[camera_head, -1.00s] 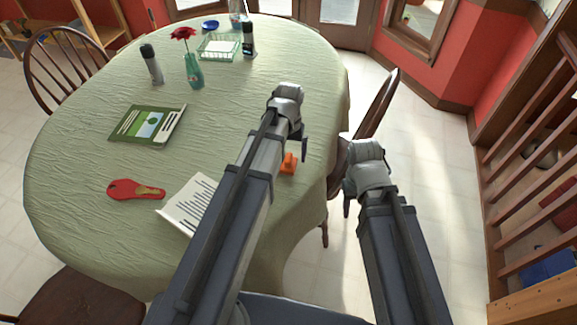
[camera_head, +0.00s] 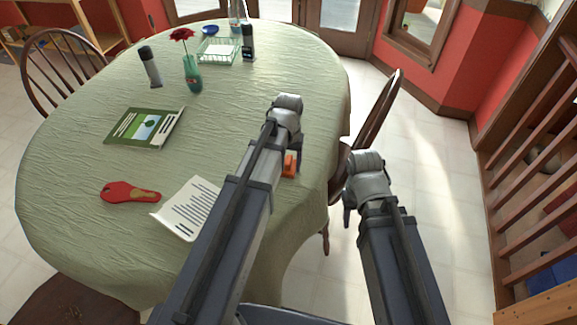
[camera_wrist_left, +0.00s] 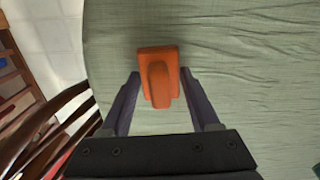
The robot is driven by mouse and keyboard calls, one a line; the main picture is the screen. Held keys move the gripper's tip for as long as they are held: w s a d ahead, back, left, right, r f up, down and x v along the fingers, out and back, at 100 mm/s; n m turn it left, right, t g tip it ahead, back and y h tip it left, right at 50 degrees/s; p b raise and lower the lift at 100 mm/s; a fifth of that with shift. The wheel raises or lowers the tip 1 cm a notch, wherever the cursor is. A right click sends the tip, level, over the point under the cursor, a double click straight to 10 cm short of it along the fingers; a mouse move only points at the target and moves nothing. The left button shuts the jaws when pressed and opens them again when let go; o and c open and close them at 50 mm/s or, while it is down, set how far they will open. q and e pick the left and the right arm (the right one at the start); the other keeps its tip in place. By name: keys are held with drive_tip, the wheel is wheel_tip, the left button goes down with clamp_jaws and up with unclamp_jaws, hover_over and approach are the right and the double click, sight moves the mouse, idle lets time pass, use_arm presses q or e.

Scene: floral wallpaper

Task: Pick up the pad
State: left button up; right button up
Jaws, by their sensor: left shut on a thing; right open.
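The orange pad (camera_head: 290,166), a small block with a raised ridge, is at the table's right side, partly hidden by my left arm. In the left wrist view the pad (camera_wrist_left: 158,78) sits between the two dark fingers of my left gripper (camera_wrist_left: 159,73). The gripper is shut on its sides. I cannot tell whether the pad is clear of the cloth. In the head view my left gripper (camera_head: 292,152) is mostly hidden behind its wrist. My right gripper (camera_head: 349,212) is open and empty, off the table's right edge.
The table (camera_head: 240,100) has a green cloth. On it lie a printed sheet (camera_head: 190,208), a red flat thing (camera_head: 130,193) and a green booklet (camera_head: 145,127). A chair (camera_head: 375,125) is at the right.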

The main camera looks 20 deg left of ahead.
sight(289, 158)
use_arm(q)
drive_tip(key=c, duration=0.7)
drive_tip(key=shift+r, duration=0.1)
wheel_tip(289, 158, up, 10)
drive_tip(key=p, duration=1)
drive_tip(key=o, duration=0.9)
drive_tip(key=shift+c, duration=0.2)
drive_tip(key=c, duration=0.6)
drive_tip(key=shift+c, duration=0.2)
